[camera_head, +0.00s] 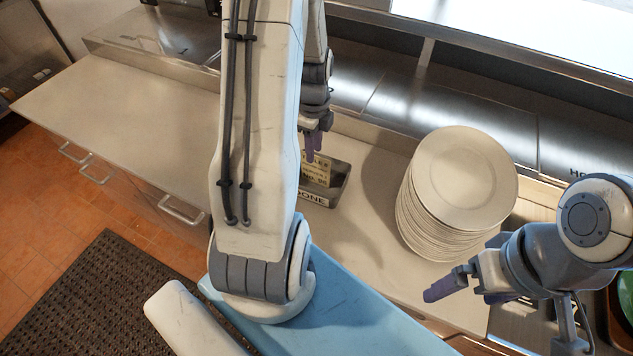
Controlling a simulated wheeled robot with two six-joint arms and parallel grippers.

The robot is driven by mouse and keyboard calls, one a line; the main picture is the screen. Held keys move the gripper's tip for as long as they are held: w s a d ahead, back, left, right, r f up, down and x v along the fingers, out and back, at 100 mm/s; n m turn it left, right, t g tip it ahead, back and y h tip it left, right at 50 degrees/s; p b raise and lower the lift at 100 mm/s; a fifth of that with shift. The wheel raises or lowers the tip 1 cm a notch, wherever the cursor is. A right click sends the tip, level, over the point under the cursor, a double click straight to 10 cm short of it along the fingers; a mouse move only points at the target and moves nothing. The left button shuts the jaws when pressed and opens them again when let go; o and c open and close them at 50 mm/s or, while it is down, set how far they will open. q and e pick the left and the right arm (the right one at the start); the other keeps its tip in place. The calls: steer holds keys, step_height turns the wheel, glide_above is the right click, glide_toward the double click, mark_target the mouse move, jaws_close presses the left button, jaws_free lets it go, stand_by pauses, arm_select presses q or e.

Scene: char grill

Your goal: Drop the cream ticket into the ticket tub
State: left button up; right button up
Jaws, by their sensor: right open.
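The cream ticket (319,173), with dark print on it, stands tilted at the small metal ticket tub (314,199), which is marked "DONE". The ticket's lower part appears to be within the tub's rim. My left gripper (313,146) points down right over the ticket, its purple fingertips overlapping the ticket's top in the picture. My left arm covers the tub's left side, and I cannot tell whether the fingers touch the ticket. My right gripper (462,290) is open and empty, near the front of the counter, to the right of the tub.
A tall stack of white plates (461,180) stands on the counter right of the tub. A steel ledge (400,100) runs behind. The pale counter (130,120) at the left is clear. A dark mat (95,295) lies on the tiled floor. A green item shows at the right edge.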

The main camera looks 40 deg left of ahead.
arm_select(q)
steer(key=shift+r, duration=2.35)
steer(key=s+d+r+n+b, duration=0.1)
steer(key=d+r+n+b, duration=0.15)
steer(key=d, duration=1.45)
steer(key=s+d+r+n+h+b, duration=0.1)
steer(key=s+d+n, duration=0.4)
steer(key=s+d, duration=0.8)
steer(key=shift+s+d+r+n, duration=0.3)
steer(key=shift+s+d+n, duration=0.1)
steer(key=shift+s, duration=0.75)
